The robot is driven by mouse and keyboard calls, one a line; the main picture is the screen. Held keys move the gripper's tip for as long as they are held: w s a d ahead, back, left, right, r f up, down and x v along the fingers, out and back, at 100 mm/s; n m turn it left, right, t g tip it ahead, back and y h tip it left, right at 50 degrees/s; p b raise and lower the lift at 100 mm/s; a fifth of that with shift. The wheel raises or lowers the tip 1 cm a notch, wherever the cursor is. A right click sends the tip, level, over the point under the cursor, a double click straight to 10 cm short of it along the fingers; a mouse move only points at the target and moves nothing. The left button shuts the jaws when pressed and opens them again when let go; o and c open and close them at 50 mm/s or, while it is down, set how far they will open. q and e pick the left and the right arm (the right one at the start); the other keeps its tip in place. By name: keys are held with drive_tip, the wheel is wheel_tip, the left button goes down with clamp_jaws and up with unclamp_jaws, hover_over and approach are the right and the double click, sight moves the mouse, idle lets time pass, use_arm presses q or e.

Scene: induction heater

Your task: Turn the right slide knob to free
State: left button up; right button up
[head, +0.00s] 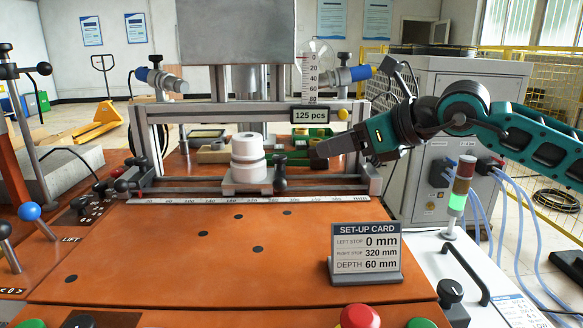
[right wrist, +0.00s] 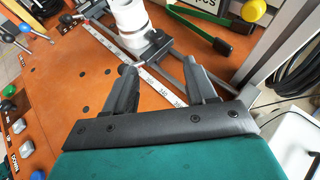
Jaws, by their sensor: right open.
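A dark slide knob (head: 280,172) with a round top stands on the front rail, just right of the white stepped cylinder (head: 248,158). I take it to be the right slide knob; I cannot read its lock or free position. My right gripper (head: 320,157) reaches in from the right, its tip to the right of the knob and a little above it. In the right wrist view its two fingers (right wrist: 160,68) are spread, with the ruler (right wrist: 155,85) showing between them and nothing held. The white cylinder (right wrist: 128,18) shows beyond the fingertips. My left gripper is out of view.
A metal frame (head: 145,125) surrounds the rail; its right post is near my gripper. A set-up card (head: 366,252) stands on the orange table (head: 170,255), reading right stop 320 mm. A blue-knobbed lever (head: 30,211) is at left, a signal lamp (head: 462,185) at right. The table's middle is clear.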

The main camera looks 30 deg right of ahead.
sight(283, 157)
drive_tip(key=shift+m+t, duration=0.4)
drive_tip(key=x, duration=0.8)
drive_tip(key=a+x, duration=0.1)
drive_tip(key=x, duration=0.3)
drive_tip(key=shift+s+f+p, duration=0.15)
drive_tip(key=shift+f+p, duration=0.1)
drive_tip(key=shift+p, duration=0.15)
